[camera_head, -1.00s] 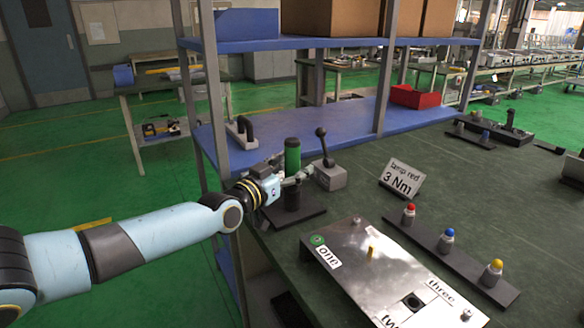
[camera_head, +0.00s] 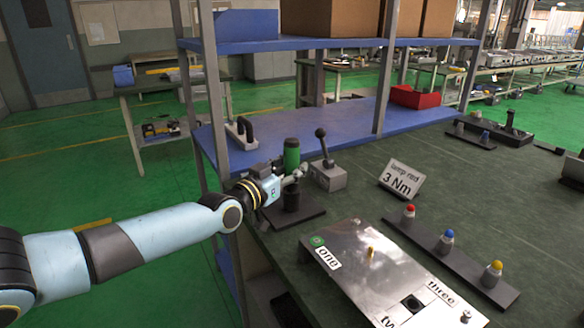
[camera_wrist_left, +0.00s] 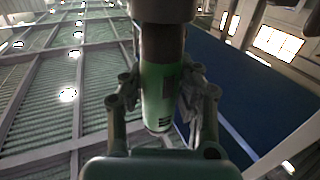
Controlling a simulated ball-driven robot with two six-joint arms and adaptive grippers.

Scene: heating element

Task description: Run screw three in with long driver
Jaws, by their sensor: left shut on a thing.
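A green-handled tool (camera_head: 291,152), seemingly the driver, stands upright over a black stand (camera_head: 312,216) near the table's left edge. My left gripper (camera_head: 290,178) is shut around it. In the left wrist view the green handle (camera_wrist_left: 158,90) lies between both fingers. The tool's lower end is hidden. A metal plate (camera_head: 345,265) lies at the front with labels "one" (camera_head: 328,258), "two", partly cut off, and "three" (camera_head: 440,292). A small screw-like stud (camera_head: 466,316) sits below the "three" label. My right gripper is not in view.
A grey box with a black lever (camera_head: 325,175) stands close right of the tool. A sign reading "3 Nm" (camera_head: 401,180) and a dark rail (camera_head: 450,250) with red, blue and yellow-topped pieces lie to the right. A shelf post (camera_head: 215,100) rises behind my arm.

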